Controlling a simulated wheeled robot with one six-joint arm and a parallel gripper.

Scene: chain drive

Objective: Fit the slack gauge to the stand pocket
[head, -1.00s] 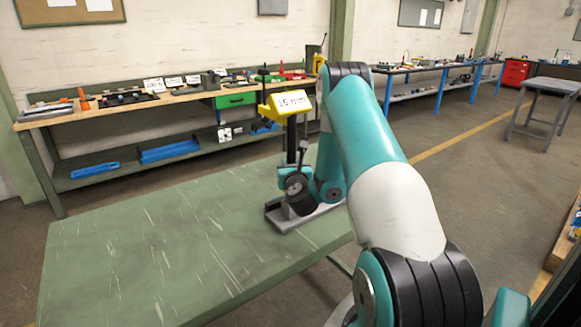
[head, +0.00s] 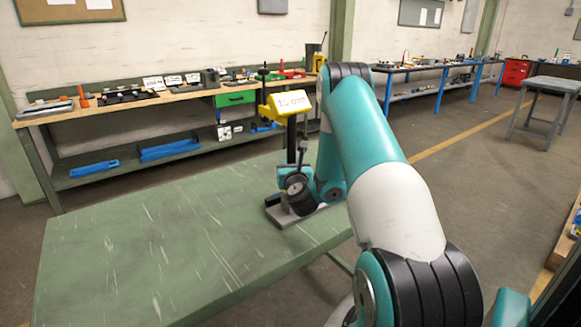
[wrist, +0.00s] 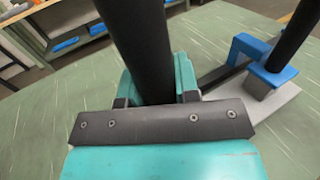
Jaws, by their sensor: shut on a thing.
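A yellow head with a white "mm" label (head: 287,103), which looks like the slack gauge, stands upright on a black stem above the green table. In the wrist view my gripper (wrist: 150,98) is shut on a thick black stem (wrist: 140,45); its top runs out of the picture. To the right is a grey base (wrist: 270,112) with a blue bracket (wrist: 255,58) and a second dark rod. This looks like the stand; the pocket cannot be made out. In the head view the grey base (head: 283,217) lies on the table, partly hidden by my arm.
The green table (head: 150,240) is clear to the left of the stand. A workbench (head: 190,98) with several tools and a green drawer (head: 236,99) runs along the back wall. A small grey table (head: 548,88) stands at the far right.

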